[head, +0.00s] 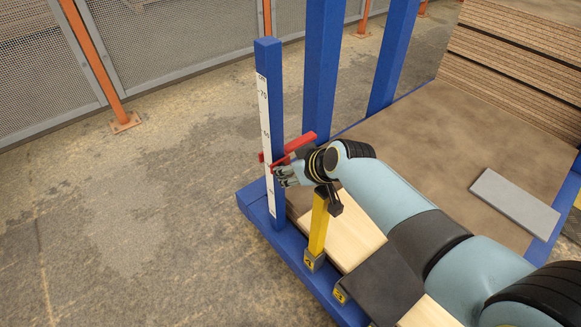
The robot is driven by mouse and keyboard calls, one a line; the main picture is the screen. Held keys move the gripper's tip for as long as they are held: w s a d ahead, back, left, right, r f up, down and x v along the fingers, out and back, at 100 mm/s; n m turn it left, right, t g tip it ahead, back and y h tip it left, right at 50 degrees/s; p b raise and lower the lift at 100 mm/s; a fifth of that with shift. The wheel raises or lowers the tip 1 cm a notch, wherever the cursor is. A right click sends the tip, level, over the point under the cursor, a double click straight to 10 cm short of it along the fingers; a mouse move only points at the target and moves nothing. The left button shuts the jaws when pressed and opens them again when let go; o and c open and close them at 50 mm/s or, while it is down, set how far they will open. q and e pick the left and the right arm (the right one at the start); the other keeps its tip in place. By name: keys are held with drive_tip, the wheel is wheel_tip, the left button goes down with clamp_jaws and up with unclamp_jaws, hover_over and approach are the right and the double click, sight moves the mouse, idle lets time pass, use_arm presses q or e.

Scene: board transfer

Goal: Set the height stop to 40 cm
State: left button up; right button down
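The height stop (300,142) is a red piece on the blue upright post (267,60) at the left of the blue frame. A white scale (264,110) with a "cm" mark and a 70 near its top runs down the post. The stop sits in the lower half of the scale; its exact reading is too small to tell. My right gripper (281,177) comes in from the right, with its fingertips at the post just below the red bar. Whether its fingers are closed on a red part there is unclear. My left gripper is not in view.
A yellow post (318,225) stands on the blue base rail (290,250) close beneath my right wrist. Tall blue columns (322,60) rise behind. A stack of boards (515,55) and a grey plate (515,203) are at the right. The concrete floor at left is clear before the mesh fence (170,40).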

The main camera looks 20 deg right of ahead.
drive_tip(key=shift+r, duration=0.1)
drive_tip(key=c, duration=1)
unclamp_jaws()
drive_tip(key=shift+o, duration=0.2)
drive_tip(key=v, duration=1.2)
